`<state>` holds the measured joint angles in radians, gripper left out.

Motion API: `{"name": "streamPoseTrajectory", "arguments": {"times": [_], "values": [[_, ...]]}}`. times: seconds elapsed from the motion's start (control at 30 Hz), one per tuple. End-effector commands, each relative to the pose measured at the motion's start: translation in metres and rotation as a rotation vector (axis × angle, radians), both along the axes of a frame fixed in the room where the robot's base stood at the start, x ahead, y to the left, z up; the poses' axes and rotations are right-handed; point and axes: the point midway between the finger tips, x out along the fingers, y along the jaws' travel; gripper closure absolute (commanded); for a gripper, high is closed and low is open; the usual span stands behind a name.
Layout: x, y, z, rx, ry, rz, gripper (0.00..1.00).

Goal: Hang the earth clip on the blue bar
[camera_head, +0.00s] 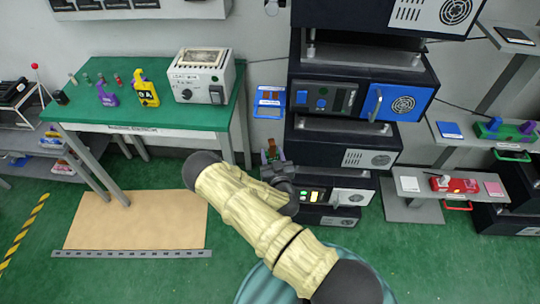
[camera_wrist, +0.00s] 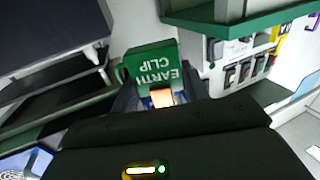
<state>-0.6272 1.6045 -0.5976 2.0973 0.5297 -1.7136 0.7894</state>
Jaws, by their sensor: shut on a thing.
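The earth clip (camera_wrist: 150,64) is a green block with white "EARTH CLIP" lettering, and it shows in the wrist view just beyond my fingers. My gripper (camera_wrist: 161,98) is shut on it, with an orange part between the fingertips. In the head view my gripper (camera_head: 271,158) is in front of the equipment rack, below a small blue wall panel (camera_head: 269,101). The clip is small there and partly hidden by my gripper.
The black rack (camera_head: 345,146) stands right of my gripper. Low shelves with a red device (camera_head: 455,185) are at right. Wall shows between table and rack.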

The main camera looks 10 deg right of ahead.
Motion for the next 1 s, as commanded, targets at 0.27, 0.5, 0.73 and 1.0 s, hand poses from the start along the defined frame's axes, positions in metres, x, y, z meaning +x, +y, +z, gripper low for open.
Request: {"name": "streamPoseTrajectory", "arguments": {"times": [0.27,0.5,0.73,1.0], "values": [[0.0,0.0,0.0,0.0,-0.001,-0.001,0.77],[0.0,0.005,0.008,0.004,-0.003,-0.044,0.77],[-0.008,0.017,0.029,0.007,-0.004,-0.142,0.77],[-0.03,0.031,0.055,0.008,-0.002,-0.245,0.77]]}}
